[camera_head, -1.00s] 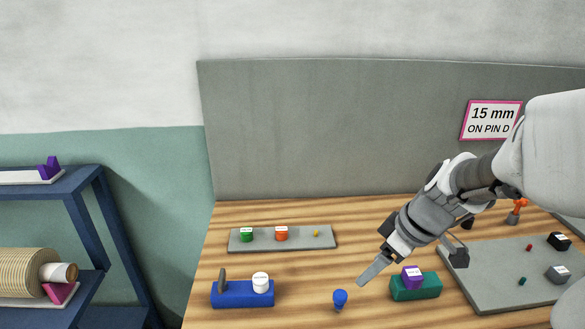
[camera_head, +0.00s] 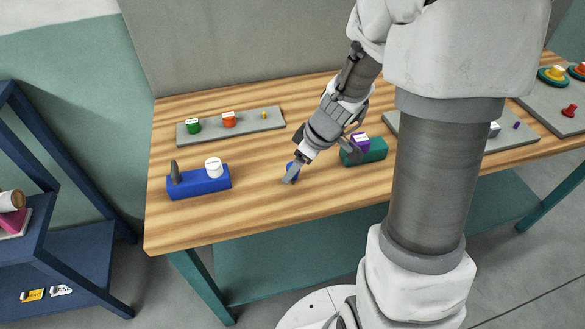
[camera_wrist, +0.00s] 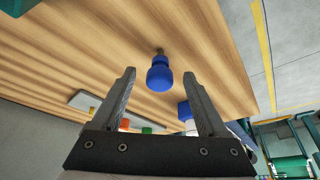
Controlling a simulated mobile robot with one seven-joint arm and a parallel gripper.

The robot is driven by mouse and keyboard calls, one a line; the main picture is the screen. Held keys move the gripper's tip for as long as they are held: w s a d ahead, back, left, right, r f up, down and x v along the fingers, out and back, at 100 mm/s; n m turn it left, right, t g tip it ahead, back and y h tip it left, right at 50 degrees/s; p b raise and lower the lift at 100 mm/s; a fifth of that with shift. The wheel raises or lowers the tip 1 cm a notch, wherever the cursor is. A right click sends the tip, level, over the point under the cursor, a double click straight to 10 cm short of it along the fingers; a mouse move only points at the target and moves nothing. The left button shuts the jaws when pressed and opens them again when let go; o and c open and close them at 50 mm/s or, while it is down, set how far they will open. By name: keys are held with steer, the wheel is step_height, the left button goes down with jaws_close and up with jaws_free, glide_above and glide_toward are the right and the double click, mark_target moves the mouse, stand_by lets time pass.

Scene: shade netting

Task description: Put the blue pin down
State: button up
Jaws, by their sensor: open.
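The blue pin (camera_head: 291,166) is on the wooden table near its front edge, partly hidden by a finger in the head view. In the wrist view, the blue pin (camera_wrist: 159,77) shows a round blue head and a short dark shank. My gripper (camera_head: 288,179) is open and low over the table at the pin. In the wrist view my gripper (camera_wrist: 159,73) has one finger on each side of the pin's head, with a gap on both sides. I cannot tell whether the pin's shank stands on the wood.
A blue block (camera_head: 200,184) with a white-capped piece stands to the left. A green block (camera_head: 366,155) with a purple piece is close on the right. Bare wood (camera_head: 245,208) lies along the front.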

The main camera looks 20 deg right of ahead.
steer(key=shift+x, duration=1.2)
jaws_close()
